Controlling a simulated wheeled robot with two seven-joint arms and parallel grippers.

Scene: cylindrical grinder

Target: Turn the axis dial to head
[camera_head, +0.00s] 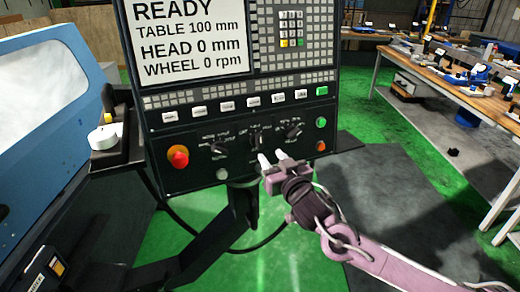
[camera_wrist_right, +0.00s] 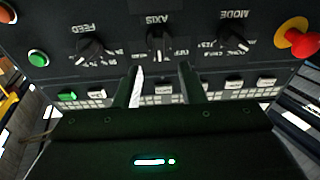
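The axis dial (camera_head: 256,138) is a black knob in the middle of the lower row on the dark control panel. In the right wrist view, which is upside down, the axis dial (camera_wrist_right: 160,43) carries the label AXIS. My right gripper (camera_head: 272,160) is just below and in front of the dial. In the wrist view the right gripper (camera_wrist_right: 161,72) is open and empty, its two fingers apart, with the dial in line with the gap and beyond the tips. The small position labels around the dial are too blurred to read surely. My left gripper is not in view.
The mode dial (camera_head: 218,148) and the feed dial (camera_head: 293,130) flank the axis dial. A red emergency button (camera_head: 178,156) sits at the panel's left. The screen (camera_head: 190,40) reads READY, TABLE 100 mm, HEAD 0 mm, WHEEL 0 rpm. A workbench (camera_head: 440,100) stands at right.

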